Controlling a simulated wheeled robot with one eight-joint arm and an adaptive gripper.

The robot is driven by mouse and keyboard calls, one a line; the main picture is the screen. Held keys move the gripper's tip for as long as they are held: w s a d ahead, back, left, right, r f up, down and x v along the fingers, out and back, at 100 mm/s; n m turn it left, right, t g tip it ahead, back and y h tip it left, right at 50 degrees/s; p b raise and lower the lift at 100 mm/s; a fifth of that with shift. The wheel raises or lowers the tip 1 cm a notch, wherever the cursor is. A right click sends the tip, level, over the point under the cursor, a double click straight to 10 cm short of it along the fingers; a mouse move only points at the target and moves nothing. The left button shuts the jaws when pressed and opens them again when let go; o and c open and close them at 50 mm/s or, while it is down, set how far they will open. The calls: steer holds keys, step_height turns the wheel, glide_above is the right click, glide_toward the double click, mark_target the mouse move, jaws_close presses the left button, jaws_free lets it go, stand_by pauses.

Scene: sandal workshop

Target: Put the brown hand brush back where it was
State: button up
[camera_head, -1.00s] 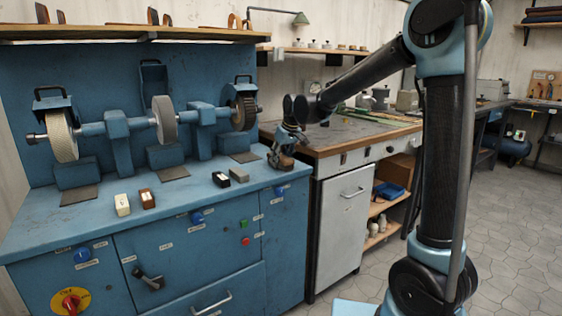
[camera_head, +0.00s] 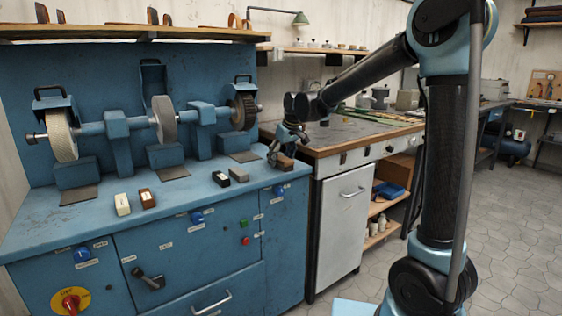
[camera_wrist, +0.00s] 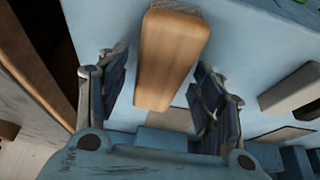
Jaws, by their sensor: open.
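The brown hand brush (camera_head: 285,163) lies on the right end of the blue bench top, near the bench's right edge. In the wrist view the brush (camera_wrist: 172,55) shows its smooth wooden back, with a strip of pale bristles at the top of the picture. My gripper (camera_head: 287,152) is low over the bench end at the brush. In the wrist view my gripper (camera_wrist: 162,92) is open, with one finger on each side of the brush and gaps between. Whether the brush rests fully flat is hard to tell.
A grey block (camera_head: 239,174), a black block (camera_head: 220,179), a brown block (camera_head: 147,198) and a cream block (camera_head: 122,204) lie along the bench top. Grinding wheels (camera_head: 163,119) stand behind. A wooden-topped workbench (camera_head: 345,144) adjoins at right.

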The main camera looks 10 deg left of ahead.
steer(key=v, duration=1.1)
steer(key=s+d+f+m+h, duration=0.1)
steer(key=s+d+f, duration=0.15)
steer(key=d, duration=0.55)
steer(key=s+d+f+m, duration=0.1)
steer(key=s+d+m, duration=0.15)
steer(key=d, duration=0.65)
steer(key=s+d+f+m+h, duration=0.15)
steer(key=s+d, duration=0.25)
steer(key=d, duration=0.4)
steer(key=s+d+f+m+h, duration=0.1)
steer(key=s+d+f+m, duration=0.3)
steer(key=s+d+f, duration=1.3)
steer(key=shift+s+f+m+g, duration=0.3)
steer(key=shift+s+f+g, duration=0.1)
steer(key=shift+s, duration=0.75)
